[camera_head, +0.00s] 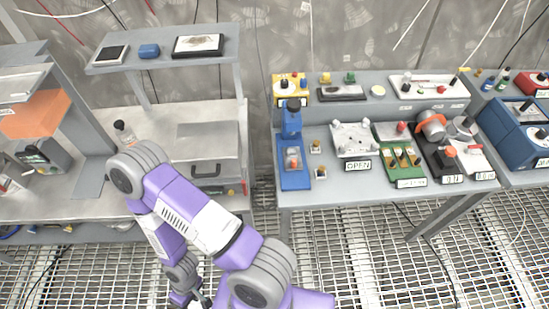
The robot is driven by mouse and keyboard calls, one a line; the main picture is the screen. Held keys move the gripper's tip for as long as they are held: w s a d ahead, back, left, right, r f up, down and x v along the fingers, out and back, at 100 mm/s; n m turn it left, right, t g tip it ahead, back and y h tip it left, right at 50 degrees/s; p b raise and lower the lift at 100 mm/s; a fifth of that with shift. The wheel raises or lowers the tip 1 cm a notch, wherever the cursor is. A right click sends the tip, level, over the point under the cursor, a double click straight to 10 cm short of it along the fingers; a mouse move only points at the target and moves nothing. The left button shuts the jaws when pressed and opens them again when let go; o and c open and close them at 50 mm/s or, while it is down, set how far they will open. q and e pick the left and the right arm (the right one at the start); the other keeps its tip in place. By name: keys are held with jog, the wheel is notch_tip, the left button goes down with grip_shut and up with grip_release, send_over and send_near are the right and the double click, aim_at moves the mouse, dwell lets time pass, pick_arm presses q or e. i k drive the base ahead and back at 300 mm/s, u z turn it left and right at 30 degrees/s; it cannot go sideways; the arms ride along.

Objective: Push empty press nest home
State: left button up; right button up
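A blue upright press (292,120) stands at the left end of the right-hand workbench. Its blue base reaches toward the front edge, and a small pale and orange piece (292,158) sits low in it. I take this piece to be at the nest, but it is too small to tell whether the nest is empty or how far in it sits. My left arm, purple and grey, bends across the lower left. Its gripper (199,299) is at the bottom edge, partly cut off, well below and left of the press. My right gripper is not in view.
A metal case (208,160) lies on the left bench. A gap separates the benches.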

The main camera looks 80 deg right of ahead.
aim_at(291, 156)
jog(key=i, duration=0.4)
jog(key=z, duration=3.1)
